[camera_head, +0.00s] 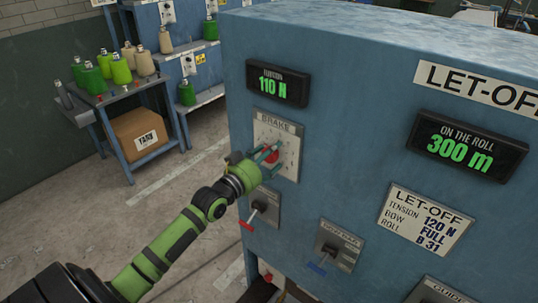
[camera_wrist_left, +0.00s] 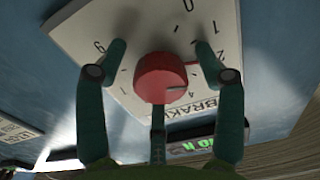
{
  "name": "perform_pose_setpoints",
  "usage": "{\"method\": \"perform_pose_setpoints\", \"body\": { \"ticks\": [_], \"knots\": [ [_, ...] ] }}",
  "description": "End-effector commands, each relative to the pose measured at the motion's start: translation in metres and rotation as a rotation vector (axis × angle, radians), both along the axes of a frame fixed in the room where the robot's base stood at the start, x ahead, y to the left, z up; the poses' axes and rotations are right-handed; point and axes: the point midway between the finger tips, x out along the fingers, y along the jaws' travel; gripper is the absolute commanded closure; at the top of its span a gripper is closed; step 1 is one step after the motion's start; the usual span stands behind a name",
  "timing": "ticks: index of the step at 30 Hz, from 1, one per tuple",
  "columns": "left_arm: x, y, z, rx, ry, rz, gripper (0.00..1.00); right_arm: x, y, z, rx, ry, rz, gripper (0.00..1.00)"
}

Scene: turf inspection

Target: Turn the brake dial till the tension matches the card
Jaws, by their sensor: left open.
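The red brake dial (camera_head: 271,155) sits on a white numbered plate marked BRAKE (camera_head: 278,128) on the blue machine's front. My left gripper (camera_head: 267,152) is at the dial, open. A dark line on the dial points right, toward the finger that covers part of the scale. The tension display (camera_head: 278,85) reads 110 N. The let-off card (camera_head: 425,218) gives tension 120 N. My right gripper is not in view.
The roll display (camera_head: 463,146) reads 300 m. A blue cart with yarn cones (camera_head: 112,92) stands back left; some floor between is clear.

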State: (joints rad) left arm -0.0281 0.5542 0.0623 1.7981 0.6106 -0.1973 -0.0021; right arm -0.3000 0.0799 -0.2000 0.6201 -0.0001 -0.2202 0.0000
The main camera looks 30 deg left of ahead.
Motion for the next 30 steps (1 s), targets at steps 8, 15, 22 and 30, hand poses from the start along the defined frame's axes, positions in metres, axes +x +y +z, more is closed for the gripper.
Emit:
{"method": "perform_pose_setpoints", "body": {
  "ticks": [8, 15, 22, 30],
  "knots": [
    [-0.0004, -0.0001, -0.0006, 0.0, 0.001, 0.0, 0.87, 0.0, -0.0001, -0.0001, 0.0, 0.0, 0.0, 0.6],
    [-0.0003, 0.0002, -0.0012, 0.109, -0.003, -0.002, 0.87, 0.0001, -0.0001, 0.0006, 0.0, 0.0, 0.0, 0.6],
    [-0.0004, 0.0004, -0.0018, 0.253, -0.015, -0.002, 0.87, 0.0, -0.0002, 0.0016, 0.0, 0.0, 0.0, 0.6],
    [-0.0004, 0.0003, -0.0025, 0.251, -0.013, -0.001, 0.38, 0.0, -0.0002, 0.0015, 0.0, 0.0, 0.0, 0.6]
  ]
}}
